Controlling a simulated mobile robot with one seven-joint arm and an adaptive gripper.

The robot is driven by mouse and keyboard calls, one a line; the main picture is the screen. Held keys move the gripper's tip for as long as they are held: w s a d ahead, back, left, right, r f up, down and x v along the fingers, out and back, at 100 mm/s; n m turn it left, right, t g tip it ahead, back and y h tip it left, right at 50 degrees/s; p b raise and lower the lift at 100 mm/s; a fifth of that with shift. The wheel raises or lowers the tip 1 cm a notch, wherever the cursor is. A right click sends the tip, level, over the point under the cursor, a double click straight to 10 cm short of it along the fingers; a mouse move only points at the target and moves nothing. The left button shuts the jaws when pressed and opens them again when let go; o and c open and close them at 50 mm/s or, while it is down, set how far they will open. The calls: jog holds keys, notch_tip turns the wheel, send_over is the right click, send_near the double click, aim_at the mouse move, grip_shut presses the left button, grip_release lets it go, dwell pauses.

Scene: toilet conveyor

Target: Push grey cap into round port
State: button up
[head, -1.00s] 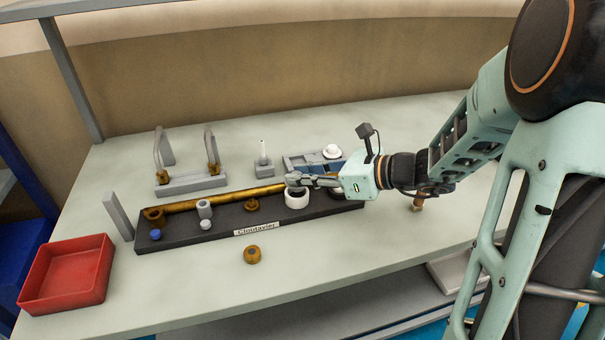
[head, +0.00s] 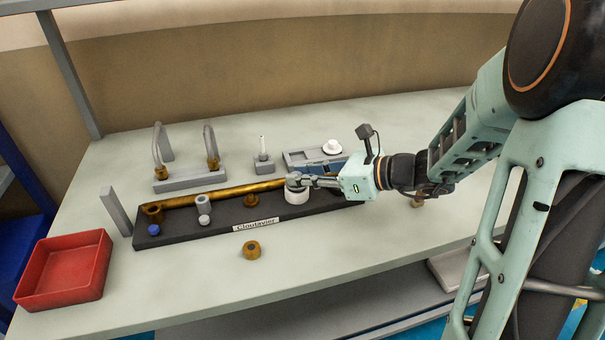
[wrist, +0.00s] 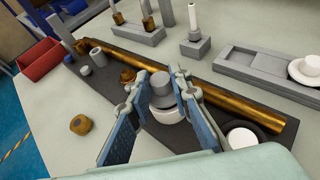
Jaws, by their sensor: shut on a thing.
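My gripper (head: 298,180) is shut on the grey cap (wrist: 162,94), which sits between the two blue-padded fingers in the wrist view. The cap is a short cylinder with a wider rim. A white round port (head: 297,196) stands on the dark base board right under the cap; its white rim also shows below the cap in the wrist view (wrist: 170,116). The cap covers the port's opening. How deep it sits is hidden.
A brass pipe (head: 222,193) runs behind the port along the dark board (head: 180,236). Grey and blue caps stand at its left. A red tray (head: 64,268) is far left. The front right tabletop is clear.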

jog(key=shift+f+b, duration=0.5)
jog(key=shift+f, duration=0.2)
jog(key=o, duration=0.9)
jog(key=shift+d, duration=0.1)
jog(key=v, duration=1.2)
jog(key=shift+r, duration=0.1)
